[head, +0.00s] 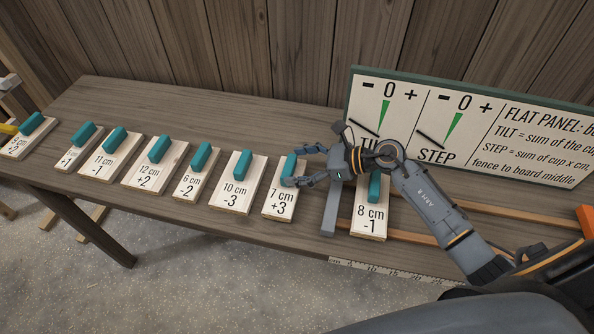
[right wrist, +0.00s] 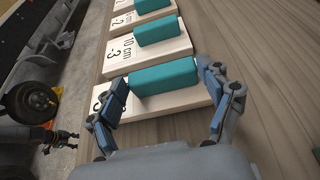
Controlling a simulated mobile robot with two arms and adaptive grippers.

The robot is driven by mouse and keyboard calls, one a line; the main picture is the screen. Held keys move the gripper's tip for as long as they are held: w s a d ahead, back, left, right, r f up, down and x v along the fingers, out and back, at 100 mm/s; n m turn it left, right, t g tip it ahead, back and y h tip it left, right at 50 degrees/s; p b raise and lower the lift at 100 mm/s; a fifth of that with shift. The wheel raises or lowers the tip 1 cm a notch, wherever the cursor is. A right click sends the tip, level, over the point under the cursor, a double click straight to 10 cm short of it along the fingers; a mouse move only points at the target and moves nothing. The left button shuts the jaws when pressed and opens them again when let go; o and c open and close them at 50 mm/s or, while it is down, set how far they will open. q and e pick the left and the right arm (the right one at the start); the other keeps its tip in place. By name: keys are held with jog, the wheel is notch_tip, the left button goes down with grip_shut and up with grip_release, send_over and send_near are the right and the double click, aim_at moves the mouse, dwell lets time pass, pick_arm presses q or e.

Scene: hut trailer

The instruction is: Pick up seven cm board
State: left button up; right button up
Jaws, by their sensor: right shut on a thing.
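The 7 cm board (head: 281,204), marked +3, lies on the table with a teal handle on top. My right gripper (head: 297,168) is at this handle and shut on it. In the right wrist view the fingers of my right gripper (right wrist: 160,82) stand on either side of the teal handle (right wrist: 164,77), and one finger hides part of the board's label. The board looks flat on the table. A small dark claw, apparently my left gripper (right wrist: 62,138), shows at the lower left of the right wrist view; its jaw state is unclear.
The 10 cm board (head: 236,196) lies just left, with several more labelled boards beyond. The 8 cm board (head: 369,222) lies right, under my right arm, beside a grey bar (head: 331,208). A sign panel (head: 461,120) stands behind. The table's front edge is close.

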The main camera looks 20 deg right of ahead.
jog(key=s+d+r+b, duration=0.2)
jog(key=s+r+b, duration=0.2)
jog(key=s+r, duration=0.7)
jog(key=s, duration=0.3)
jog(key=shift+r, duration=0.25)
